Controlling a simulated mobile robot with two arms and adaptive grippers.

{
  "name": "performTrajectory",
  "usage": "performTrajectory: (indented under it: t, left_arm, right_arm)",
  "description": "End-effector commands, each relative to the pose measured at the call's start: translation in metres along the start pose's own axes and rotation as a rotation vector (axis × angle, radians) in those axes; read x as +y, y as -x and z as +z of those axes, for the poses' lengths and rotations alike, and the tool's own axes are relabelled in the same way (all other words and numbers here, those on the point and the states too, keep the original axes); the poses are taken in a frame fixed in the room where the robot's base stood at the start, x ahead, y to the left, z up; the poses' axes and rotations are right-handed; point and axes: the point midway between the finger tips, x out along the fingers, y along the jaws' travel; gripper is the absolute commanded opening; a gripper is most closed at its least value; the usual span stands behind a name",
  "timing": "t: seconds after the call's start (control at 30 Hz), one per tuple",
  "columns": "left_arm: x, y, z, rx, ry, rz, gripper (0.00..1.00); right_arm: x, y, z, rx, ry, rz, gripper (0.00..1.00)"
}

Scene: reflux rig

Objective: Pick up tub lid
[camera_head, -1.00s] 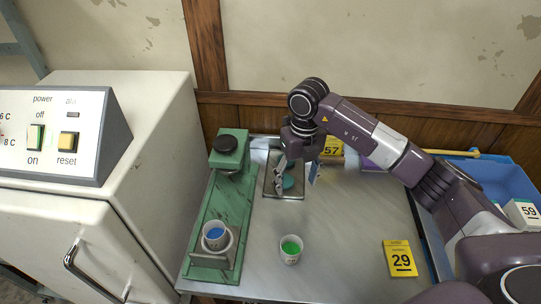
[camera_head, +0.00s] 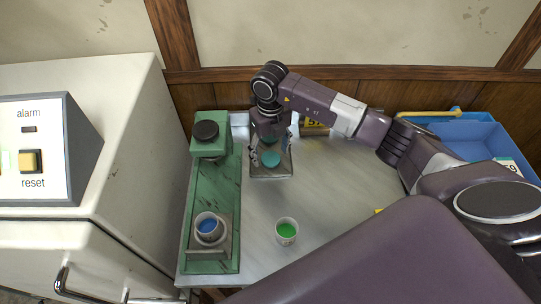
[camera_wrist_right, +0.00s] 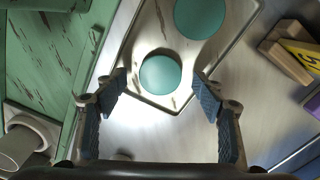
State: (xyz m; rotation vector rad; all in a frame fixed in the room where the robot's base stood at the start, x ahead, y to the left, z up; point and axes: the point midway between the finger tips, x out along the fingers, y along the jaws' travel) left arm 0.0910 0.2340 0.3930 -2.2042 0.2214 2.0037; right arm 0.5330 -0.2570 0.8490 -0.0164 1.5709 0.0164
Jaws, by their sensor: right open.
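Two round teal lids lie on a worn metal tray (camera_wrist_right: 140,50) in the wrist view. The nearer lid (camera_wrist_right: 160,74) is between and beyond my right fingertips (camera_wrist_right: 160,85). The farther lid (camera_wrist_right: 200,14) is cut by the top edge. In the head view my right gripper (camera_head: 270,148) points down over the tray (camera_head: 270,177), with one teal lid (camera_head: 271,159) showing below it; the other is hidden. The right gripper is open and empty, its fingers on either side of the nearer lid. My left gripper is out of view.
A green stand (camera_head: 200,190) holds a cup with blue contents (camera_head: 208,226) left of the tray. A cup with green contents (camera_head: 286,231) stands on the metal table (camera_head: 330,185). A blue crate (camera_head: 470,135) is at the right, a white cabinet (camera_head: 125,150) at the left.

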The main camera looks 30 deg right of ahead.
Motion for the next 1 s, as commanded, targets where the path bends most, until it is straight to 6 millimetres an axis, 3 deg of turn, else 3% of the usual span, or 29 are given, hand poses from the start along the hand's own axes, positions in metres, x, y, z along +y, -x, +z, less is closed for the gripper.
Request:
performTrajectory:
  t: [0.1, 0.33, 0.63, 1.0]
  left_arm:
    - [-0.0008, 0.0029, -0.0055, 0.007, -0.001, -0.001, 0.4]
    - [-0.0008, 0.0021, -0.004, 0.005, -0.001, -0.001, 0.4]
    - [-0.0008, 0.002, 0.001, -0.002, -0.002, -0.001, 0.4]
    - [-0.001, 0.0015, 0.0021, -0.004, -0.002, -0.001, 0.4]
  right_arm:
    - [0.0004, -0.0102, -0.0004, 0.001, 0.001, 0.001, 0.63]
    - [-0.0002, -0.0125, 0.0002, -0.001, 0.0, 0.0, 0.63]
    - [-0.0003, -0.0121, 0.0001, 0.0, 0.0, 0.0, 0.31]
    - [-0.0003, -0.0099, 0.0005, -0.001, 0.0, 0.0, 0.31]
